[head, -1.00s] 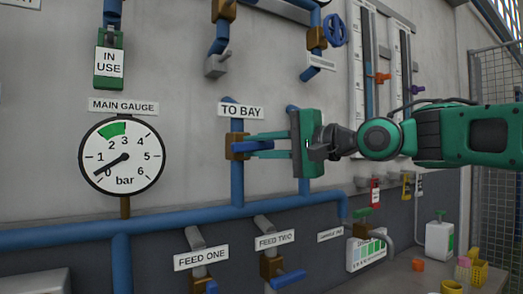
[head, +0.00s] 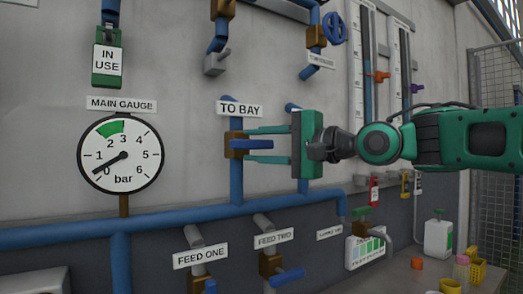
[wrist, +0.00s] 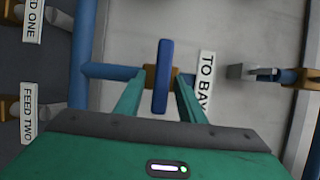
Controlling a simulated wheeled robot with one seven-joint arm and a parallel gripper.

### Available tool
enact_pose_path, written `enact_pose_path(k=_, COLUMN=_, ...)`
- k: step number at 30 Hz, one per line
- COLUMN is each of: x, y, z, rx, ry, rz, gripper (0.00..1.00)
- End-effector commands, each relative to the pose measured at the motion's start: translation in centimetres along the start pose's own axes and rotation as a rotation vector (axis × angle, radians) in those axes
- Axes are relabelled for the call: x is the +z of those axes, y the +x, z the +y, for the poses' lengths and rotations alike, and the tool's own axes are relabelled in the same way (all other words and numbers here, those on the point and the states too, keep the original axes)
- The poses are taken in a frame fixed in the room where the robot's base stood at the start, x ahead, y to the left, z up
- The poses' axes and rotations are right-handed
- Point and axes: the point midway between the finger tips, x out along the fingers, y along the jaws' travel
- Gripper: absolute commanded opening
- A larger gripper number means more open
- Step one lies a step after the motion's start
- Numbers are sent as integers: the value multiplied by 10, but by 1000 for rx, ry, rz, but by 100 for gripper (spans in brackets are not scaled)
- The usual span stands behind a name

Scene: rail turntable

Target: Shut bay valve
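The bay valve sits on a vertical blue pipe under the TO BAY label (head: 240,109). It has a brass body (head: 236,148) and a blue lever (head: 260,144). The lever (wrist: 161,85) lies across the pipe, roughly level in the head view. My gripper (head: 248,145) is at the valve, its green fingers spread above and below the lever. In the wrist view my gripper (wrist: 159,80) shows a gap on each side of the lever, so it is open. The main gauge (head: 122,155) has its needle near 0.
The FEED ONE (head: 201,255) and FEED TWO (head: 273,239) valves are below the horizontal blue pipe (head: 180,217). A blue handwheel (head: 335,30) is above right. A bench at lower right holds a white jug (head: 438,238) and a yellow basket (head: 477,272).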

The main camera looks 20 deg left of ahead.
Motion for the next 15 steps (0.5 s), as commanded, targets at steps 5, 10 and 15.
enact_pose_path(k=5, x=1, y=-2, z=0, rx=0, ry=-1, rz=-1, gripper=36)
enact_pose_path(k=10, x=0, y=-20, z=0, rx=1, ry=-1, rz=2, gripper=36)
enact_pose_path(k=15, x=-1, y=-52, z=0, rx=0, ry=-2, rz=3, gripper=36)
